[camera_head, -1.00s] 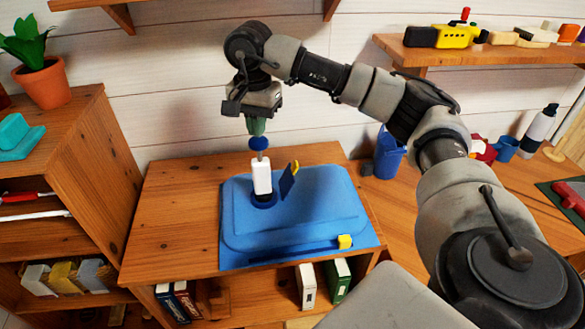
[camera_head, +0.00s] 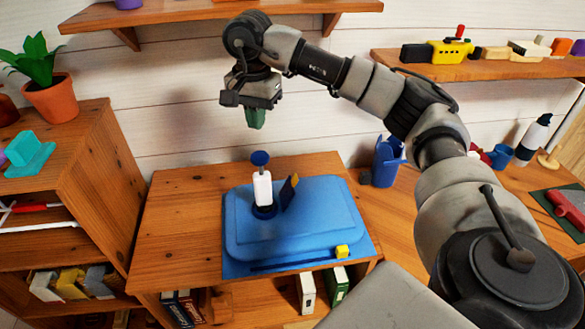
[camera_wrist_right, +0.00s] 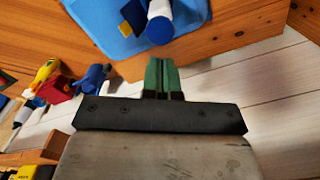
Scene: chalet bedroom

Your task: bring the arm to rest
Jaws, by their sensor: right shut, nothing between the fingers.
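My right gripper (camera_head: 256,117) hangs above the back edge of the low wooden cabinet, fingers pointing down. Its green fingers are shut together with nothing between them, as the right wrist view (camera_wrist_right: 161,76) also shows. Below and in front of it, clear of the fingers, a white cylinder with a blue round top (camera_head: 262,188) stands upright on a blue base (camera_head: 310,215). The blue round top also shows in the right wrist view (camera_wrist_right: 160,30). My left gripper is not in view.
A wooden shelf (camera_head: 200,14) hangs on the wall above the gripper. A potted plant (camera_head: 50,97) stands on the left bookcase. A blue bin (camera_head: 387,165) stands on the desk at right. A second shelf (camera_head: 460,70) with toys is at upper right.

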